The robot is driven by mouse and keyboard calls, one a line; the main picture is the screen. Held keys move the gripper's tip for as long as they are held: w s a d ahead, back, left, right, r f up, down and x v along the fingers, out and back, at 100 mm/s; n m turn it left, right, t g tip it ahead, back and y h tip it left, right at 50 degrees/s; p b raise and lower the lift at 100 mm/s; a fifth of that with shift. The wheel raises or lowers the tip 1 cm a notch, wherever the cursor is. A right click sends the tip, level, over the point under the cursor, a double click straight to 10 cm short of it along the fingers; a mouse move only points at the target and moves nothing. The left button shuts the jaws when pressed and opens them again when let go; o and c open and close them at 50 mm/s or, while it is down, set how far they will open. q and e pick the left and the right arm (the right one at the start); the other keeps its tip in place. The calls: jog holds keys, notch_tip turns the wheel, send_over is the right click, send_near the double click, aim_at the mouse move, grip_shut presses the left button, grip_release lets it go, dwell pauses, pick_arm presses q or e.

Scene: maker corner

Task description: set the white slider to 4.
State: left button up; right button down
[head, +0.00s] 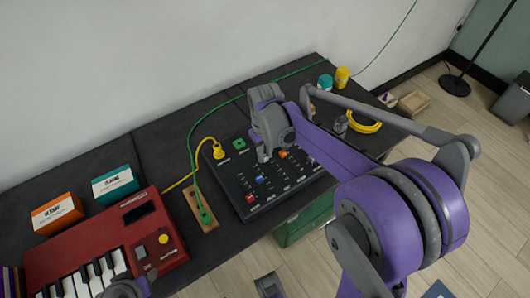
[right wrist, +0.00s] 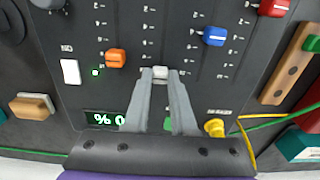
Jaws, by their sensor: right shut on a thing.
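The dark control panel (head: 240,184) lies on the table in the head view, with red, blue and orange slider caps. The white slider (right wrist: 160,73) shows in the right wrist view between my right fingertips, level with the lower end of its printed scale there; the digits are too small to read surely. My right gripper (right wrist: 161,80) is shut on it.
In the right wrist view an orange slider (right wrist: 116,58) and a blue slider (right wrist: 214,36) flank the white one. A small display (right wrist: 106,119) glows green. A red keyboard (head: 105,240) stands left of the panel; yellow and green cables run behind.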

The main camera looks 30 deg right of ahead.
aim_at(275, 173)
dwell(0.7)
jog(key=s, duration=0.5)
jog(key=shift+s+d+p, duration=0.2)
jog(key=shift+d+p, duration=0.05)
jog(key=shift+p, duration=0.05)
jog(key=c, duration=0.7)
grip_release()
pick_arm(q)
jog(key=shift+r, duration=0.25)
jog(key=shift+w+r+p, duration=0.1)
jog(key=shift+r+p, duration=0.65)
jog(key=shift+r, duration=0.05)
pick_arm(e)
notch_tip(275, 173, up, 11)
jog(key=shift+f, duration=0.1)
